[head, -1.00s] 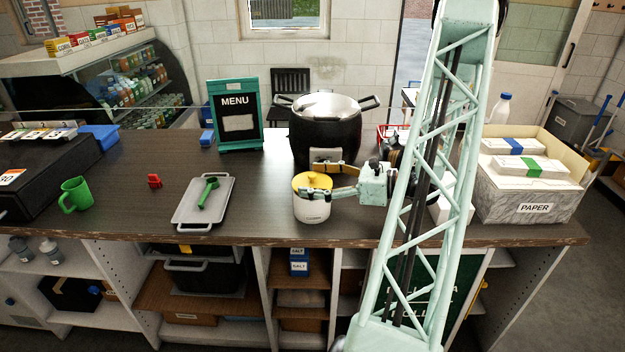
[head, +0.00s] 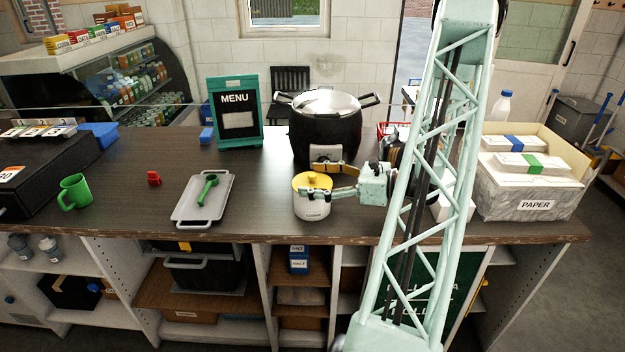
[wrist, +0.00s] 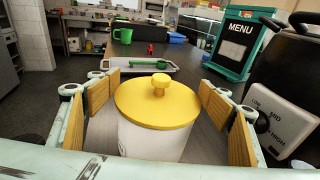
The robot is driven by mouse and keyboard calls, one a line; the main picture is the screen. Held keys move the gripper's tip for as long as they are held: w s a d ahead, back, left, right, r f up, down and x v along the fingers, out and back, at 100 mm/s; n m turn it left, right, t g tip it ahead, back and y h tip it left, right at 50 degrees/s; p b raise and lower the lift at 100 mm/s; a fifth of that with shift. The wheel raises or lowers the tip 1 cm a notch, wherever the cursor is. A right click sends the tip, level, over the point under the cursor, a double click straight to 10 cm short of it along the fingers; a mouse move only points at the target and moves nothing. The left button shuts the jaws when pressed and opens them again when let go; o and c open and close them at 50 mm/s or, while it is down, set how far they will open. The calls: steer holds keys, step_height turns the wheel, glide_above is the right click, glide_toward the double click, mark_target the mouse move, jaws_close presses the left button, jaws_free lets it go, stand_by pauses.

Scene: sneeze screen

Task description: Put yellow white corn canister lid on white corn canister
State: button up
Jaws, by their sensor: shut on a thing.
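The yellow lid (head: 314,181), with a round knob, lies level over the mouth of the white canister (head: 313,207), which stands upright on the counter. The wrist view shows the lid (wrist: 150,108) covering the top of the canister (wrist: 150,145); whether it is fully seated I cannot tell. My gripper (head: 318,179) reaches in from the right, one finger behind the lid and one in front. It is shut on the lid, with the tan finger pads on either side of it in the wrist view. The canister's far side is hidden.
A black pot (head: 327,130) stands close behind the canister. A grey tray (head: 222,208) with a green scoop (head: 207,187) lies to the left, with bare counter between. A menu board (head: 236,115) stands behind. A box marked PAPER (head: 530,195) is at the right.

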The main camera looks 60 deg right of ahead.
mark_target(313, 174)
steer(key=shift+r, duration=0.25)
stand_by(0.8)
steer(key=shift+f, duration=0.35)
stand_by(2.4)
steer(key=shift+r, duration=0.5)
stand_by(0.9)
steer(key=shift+r+p, duration=1)
steer(key=shift+r, duration=0.9)
steer(key=shift+r, duration=0.2)
